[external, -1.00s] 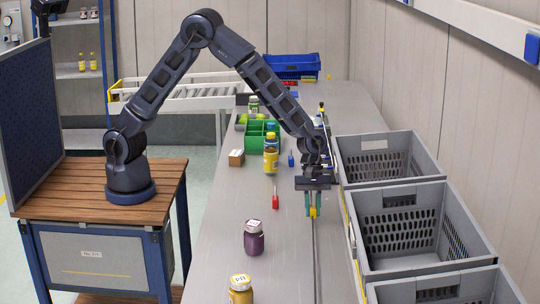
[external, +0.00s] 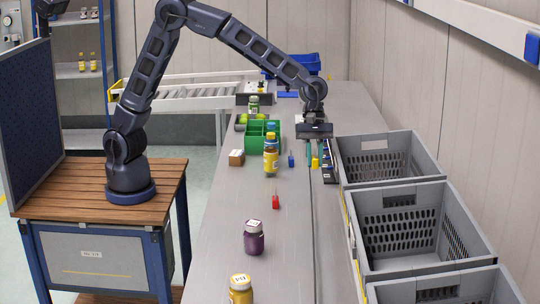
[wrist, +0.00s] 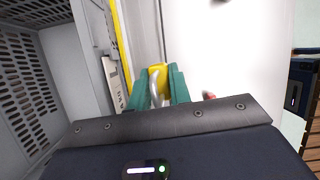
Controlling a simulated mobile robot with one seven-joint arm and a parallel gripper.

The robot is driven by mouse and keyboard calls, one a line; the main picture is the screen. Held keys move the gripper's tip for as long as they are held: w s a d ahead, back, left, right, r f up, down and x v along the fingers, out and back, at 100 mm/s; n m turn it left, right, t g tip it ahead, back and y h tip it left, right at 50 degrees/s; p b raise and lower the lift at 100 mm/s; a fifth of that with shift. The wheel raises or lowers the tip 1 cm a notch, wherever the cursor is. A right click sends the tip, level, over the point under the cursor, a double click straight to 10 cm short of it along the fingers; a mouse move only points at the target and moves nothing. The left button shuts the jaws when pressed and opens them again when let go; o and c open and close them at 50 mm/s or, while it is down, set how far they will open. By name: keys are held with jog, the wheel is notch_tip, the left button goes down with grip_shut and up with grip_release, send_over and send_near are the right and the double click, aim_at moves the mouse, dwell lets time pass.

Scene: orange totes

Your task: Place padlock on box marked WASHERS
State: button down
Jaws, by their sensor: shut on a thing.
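My gripper (external: 314,160) is shut on a yellow padlock (external: 315,163). In the wrist view my gripper (wrist: 160,88) has its teal fingers on either side of the yellow body (wrist: 158,68), and a silver shackle shows between them. In the external view the padlock is at the fingertips, over the back half of the bench, left of the grey crates; its height above the surface is hard to tell. No readable WASHERS marking shows.
Grey crates (external: 400,186) line the right side. A green bin (external: 258,142), a yellow jar with a blue cap (external: 271,160) and a blue item (external: 291,160) stand left of my gripper. A red item (external: 276,202), purple jar (external: 254,238) and yellow jar (external: 241,290) are nearer.

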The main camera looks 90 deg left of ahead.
jog(key=s+a+r, duration=0.2)
jog(key=a, duration=1.4)
notch_tip(320, 180, up, 2)
send_over(237, 154)
jog(key=a, duration=0.1)
jog(key=shift+m, duration=0.4)
jog(key=f, duration=1.9)
jog(key=shift+s+a, duration=0.1)
jog(key=shift+a, duration=0.1)
jog(key=shift+f, duration=0.2)
jog(key=c, duration=1.3)
grip_release()
